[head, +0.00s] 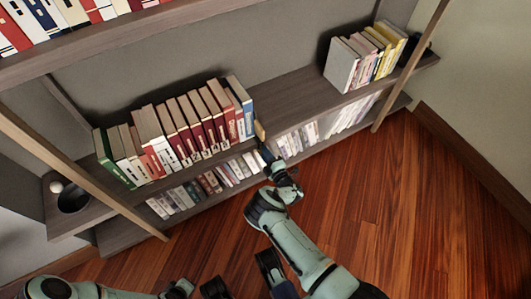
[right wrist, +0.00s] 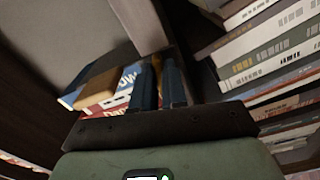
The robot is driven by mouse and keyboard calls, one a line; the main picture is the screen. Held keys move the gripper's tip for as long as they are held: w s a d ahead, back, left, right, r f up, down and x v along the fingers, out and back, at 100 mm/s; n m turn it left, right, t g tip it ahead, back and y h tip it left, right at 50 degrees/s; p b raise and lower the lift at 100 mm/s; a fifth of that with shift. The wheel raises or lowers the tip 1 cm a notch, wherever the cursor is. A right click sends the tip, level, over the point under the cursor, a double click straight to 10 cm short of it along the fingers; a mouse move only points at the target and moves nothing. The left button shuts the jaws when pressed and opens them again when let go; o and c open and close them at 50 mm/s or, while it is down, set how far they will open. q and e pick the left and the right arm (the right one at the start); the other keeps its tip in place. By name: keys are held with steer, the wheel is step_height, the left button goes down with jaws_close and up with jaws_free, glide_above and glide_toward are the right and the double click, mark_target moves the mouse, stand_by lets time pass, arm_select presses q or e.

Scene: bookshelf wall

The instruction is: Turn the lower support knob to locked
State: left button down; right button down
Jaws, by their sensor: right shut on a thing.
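My right gripper (head: 264,150) reaches the front of the middle shelf, at the right end of a long row of books. Its dark fingers (right wrist: 162,82) are close together in the right wrist view. In the head view their tips meet a small tan piece (head: 260,130) beside the last blue book.
The row of upright books (head: 180,130) fills the middle shelf left of the gripper. Bare shelf (head: 290,98) lies to its right, before another book group (head: 365,55). More books (head: 295,140) stand on the lower shelf. Wooden floor (head: 370,190) is clear at right.

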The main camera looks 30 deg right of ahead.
arm_select(q)
steer(key=shift+w+d+r, duration=0.15)
steer(key=shift+r, duration=0.35)
arm_select(e)
steer(key=m, duration=1.5)
steer(key=c, duration=1.2)
jaws_free()
steer(key=shift+s, duration=0.1)
